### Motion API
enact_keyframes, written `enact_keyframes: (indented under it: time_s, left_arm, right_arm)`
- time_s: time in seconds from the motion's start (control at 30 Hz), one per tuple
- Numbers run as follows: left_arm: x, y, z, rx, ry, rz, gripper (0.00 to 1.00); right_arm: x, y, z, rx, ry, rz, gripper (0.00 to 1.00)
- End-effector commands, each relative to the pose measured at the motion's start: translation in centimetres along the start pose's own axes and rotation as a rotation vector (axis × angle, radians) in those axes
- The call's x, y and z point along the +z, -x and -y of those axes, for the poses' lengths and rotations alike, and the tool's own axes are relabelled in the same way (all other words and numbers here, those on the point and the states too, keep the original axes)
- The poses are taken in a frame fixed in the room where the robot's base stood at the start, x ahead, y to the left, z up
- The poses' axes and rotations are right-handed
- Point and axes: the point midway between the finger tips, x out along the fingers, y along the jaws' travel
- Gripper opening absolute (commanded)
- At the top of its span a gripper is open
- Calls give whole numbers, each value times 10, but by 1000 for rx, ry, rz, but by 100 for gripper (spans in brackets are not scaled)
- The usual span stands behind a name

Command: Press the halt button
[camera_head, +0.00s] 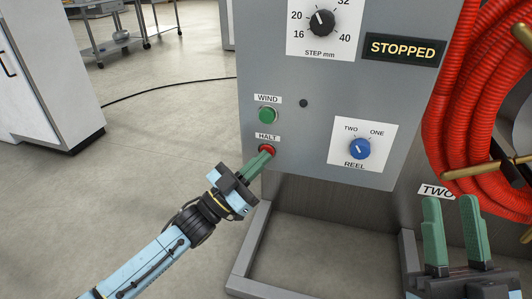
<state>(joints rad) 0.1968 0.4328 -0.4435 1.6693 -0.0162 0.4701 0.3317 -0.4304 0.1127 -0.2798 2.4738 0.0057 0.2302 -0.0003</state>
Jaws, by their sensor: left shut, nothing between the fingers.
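The red halt button (266,150) sits low on the left side of the grey control panel (305,130), under a HALT label. My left gripper (263,157) is shut and empty, with its green fingertips at the button's lower edge, partly covering it. I cannot tell whether the tips touch or press it. My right gripper (453,205) is at the lower right, with its two green fingers apart and nothing between them. The display (401,49) reads STOPPED.
A green WIND button (268,115) is just above the halt button. A blue reel knob (359,149) and a black step dial (321,22) are on the panel. Coiled orange conduit (460,110) hangs at right, near my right gripper. A white cabinet (45,75) stands at left.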

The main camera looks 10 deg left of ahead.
Motion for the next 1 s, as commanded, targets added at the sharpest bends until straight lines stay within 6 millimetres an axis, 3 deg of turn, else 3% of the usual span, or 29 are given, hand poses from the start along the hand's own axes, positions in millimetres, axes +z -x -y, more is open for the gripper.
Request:
enact_keyframes:
  time_s: [1.0]
  left_arm:
    - [-9,12,-9,0,0,0,0]
  right_arm:
    - [-10,-8,0,0,0,0,36]
